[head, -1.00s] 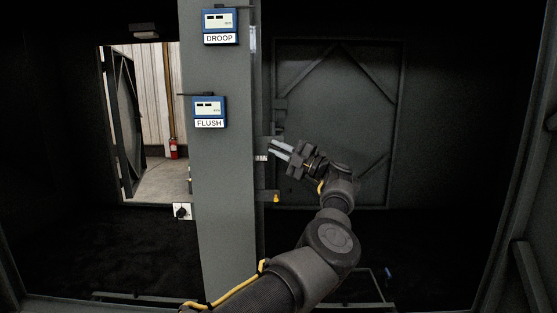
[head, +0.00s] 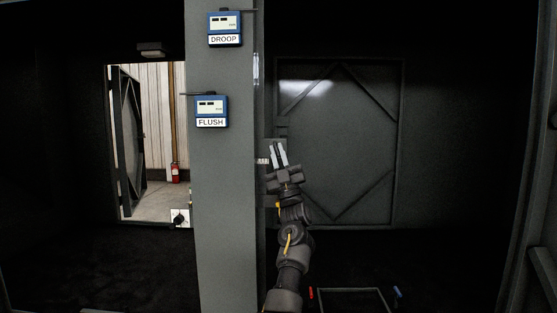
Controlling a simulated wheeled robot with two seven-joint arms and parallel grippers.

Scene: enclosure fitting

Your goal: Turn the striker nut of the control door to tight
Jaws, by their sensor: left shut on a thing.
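The grey pillar (head: 224,180) stands upright in the middle of the head view. A bracket with a small white marked strip (head: 262,161) sits on its right edge. My left gripper (head: 279,147) is at this bracket, fingers pointing up and away from me. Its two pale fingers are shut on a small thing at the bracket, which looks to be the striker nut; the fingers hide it. A braced grey door panel (head: 345,135) fills the frame behind, to the right; I cannot tell if it is the control door. My right gripper is not in view.
Blue gauges labelled DROOP (head: 225,28) and FLUSH (head: 211,110) are on the pillar. A black knob on a white plate (head: 180,218) is at its left. An open doorway at left shows a red extinguisher (head: 175,172).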

